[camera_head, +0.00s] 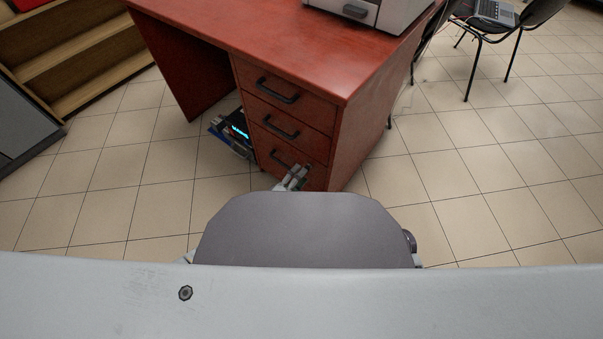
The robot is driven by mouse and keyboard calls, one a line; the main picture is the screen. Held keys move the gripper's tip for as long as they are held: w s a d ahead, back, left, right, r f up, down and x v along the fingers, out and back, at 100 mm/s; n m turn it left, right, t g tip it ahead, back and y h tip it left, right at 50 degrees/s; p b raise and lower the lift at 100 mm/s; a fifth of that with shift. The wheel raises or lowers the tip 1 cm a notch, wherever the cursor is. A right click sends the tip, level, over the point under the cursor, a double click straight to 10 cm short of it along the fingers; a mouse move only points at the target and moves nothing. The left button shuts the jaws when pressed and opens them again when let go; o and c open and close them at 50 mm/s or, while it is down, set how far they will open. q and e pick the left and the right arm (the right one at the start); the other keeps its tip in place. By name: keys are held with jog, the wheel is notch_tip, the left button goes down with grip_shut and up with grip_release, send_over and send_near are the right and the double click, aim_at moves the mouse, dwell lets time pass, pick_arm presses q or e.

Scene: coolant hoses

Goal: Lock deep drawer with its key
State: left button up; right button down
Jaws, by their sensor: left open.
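A red-brown desk holds a stack of three drawers with dark handles: the top drawer (300,97), the middle drawer (308,133) and the lowest drawer (262,160). All three look shut. I cannot tell which one is the deep drawer. My left gripper (297,176) is open, low in front of the right part of the lowest drawer, and hides part of it. I cannot tell whether it touches the drawer. I see no key or keyhole. My right gripper is not in view.
A grey-white machine (385,12) stands on the desk top (270,38). A dark and blue object with glowing marks (237,129) is left of the drawers. Wooden shelves (75,65) stand at left, a black chair (515,30) at right.

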pick_arm(q)
jog(key=v, duration=0.9)
jog(key=shift+s, duration=0.15)
jog(key=shift+a, duration=0.1)
jog(key=shift+a+f, duration=0.1)
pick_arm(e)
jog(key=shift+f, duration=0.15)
